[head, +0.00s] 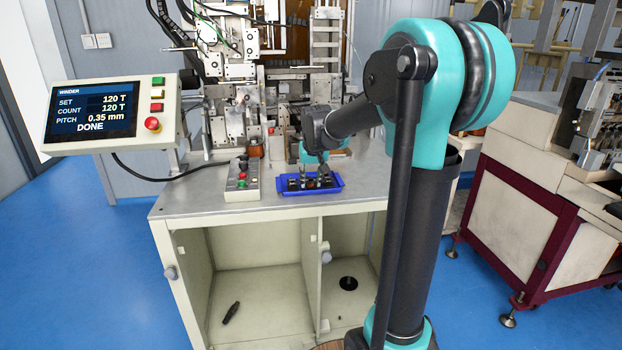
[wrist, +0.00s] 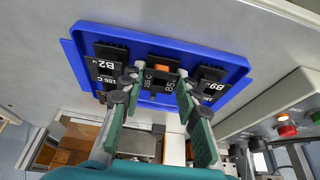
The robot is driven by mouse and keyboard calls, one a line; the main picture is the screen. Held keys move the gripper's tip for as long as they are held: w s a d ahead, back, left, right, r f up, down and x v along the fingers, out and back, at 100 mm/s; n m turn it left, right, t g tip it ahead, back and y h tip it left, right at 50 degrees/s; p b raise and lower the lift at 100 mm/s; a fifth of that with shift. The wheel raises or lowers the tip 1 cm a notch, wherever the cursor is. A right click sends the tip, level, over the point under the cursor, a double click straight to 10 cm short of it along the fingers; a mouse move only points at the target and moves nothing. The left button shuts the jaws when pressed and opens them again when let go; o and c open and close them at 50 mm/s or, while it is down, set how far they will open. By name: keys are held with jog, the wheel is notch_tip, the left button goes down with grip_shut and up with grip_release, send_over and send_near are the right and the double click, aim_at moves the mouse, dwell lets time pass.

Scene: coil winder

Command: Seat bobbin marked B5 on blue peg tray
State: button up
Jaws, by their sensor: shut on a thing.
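The blue peg tray (head: 290,192) lies on the bench top, and it also shows in the wrist view (wrist: 225,59). My gripper (head: 322,172) is over the tray. In the wrist view my gripper (wrist: 157,82) has its green-padded fingers on both sides of the bobbin marked B5 (wrist: 158,88), shut on it. B5 has a black flange with white print and a bit of orange winding. It is over the tray's middle; whether it touches the tray cannot be told. Bobbins marked B2 (wrist: 107,66) and B9 (wrist: 211,73) stand in the tray on either side.
A button box (head: 242,182) stands close left of the tray. The winder machine (head: 245,110) rises behind, with a copper-coloured spool (head: 256,140) at its base. The display panel (head: 112,112) reads DONE. Bare bench top lies in front of the tray.

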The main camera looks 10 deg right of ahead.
jog(key=o, duration=1)
jog(key=v, duration=1.2)
jog(key=s+d+f, duration=0.1)
jog(key=s+f, duration=0.7)
jog(key=s+d+f, duration=0.1)
jog(key=s+f, duration=0.7)
jog(key=f, duration=0.1)
jog(key=s+d+f, duration=0.2)
jog(key=s+f, duration=0.6)
jog(key=f, duration=0.1)
jog(key=shift+s+f, duration=0.15)
jog(key=shift+f, duration=0.1)
